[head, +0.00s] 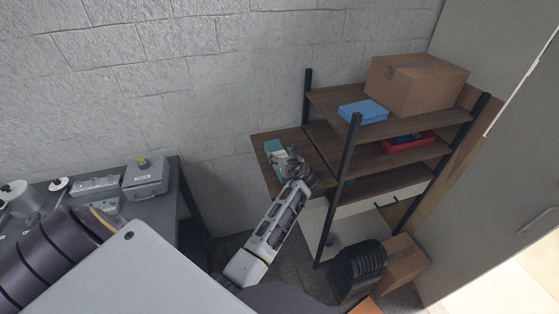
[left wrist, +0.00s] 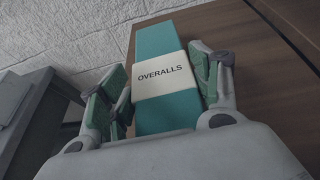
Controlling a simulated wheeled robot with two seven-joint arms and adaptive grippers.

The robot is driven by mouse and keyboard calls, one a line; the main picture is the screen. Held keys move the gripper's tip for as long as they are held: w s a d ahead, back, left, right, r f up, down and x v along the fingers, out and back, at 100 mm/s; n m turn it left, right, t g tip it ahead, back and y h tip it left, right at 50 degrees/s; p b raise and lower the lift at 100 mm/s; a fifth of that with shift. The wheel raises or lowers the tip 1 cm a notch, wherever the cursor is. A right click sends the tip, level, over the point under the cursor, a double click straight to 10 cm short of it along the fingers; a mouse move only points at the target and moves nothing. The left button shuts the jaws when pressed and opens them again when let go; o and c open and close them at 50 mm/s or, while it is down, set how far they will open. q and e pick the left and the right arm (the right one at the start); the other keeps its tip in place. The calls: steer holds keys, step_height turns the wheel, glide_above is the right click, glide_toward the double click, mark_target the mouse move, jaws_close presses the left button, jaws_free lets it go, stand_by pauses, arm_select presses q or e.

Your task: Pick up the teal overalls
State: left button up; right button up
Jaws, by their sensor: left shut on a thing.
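The teal overalls (left wrist: 160,50) are a teal packet with a white band reading "OVERALLS". In the left wrist view they stand between the fingers of my left gripper (left wrist: 165,88), which is shut on them. In the head view the teal overalls (head: 273,147) show at the brown side shelf, partly hidden by my left gripper (head: 286,160). I cannot tell whether they still touch the shelf. My right gripper does not show.
A shelf unit (head: 355,150) with black posts holds a cardboard box (head: 415,84), a blue packet (head: 362,112) and a red item (head: 407,146). A grey workbench (head: 168,192) with a metal box (head: 146,178) stands left. Another cardboard box (head: 404,262) is on the floor.

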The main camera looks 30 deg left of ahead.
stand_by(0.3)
arm_select(q)
steer(key=shift+r, duration=0.65)
step_height(320, 180, up, 7)
steer(key=shift+f, duration=0.1)
steer(key=shift+r, duration=0.95)
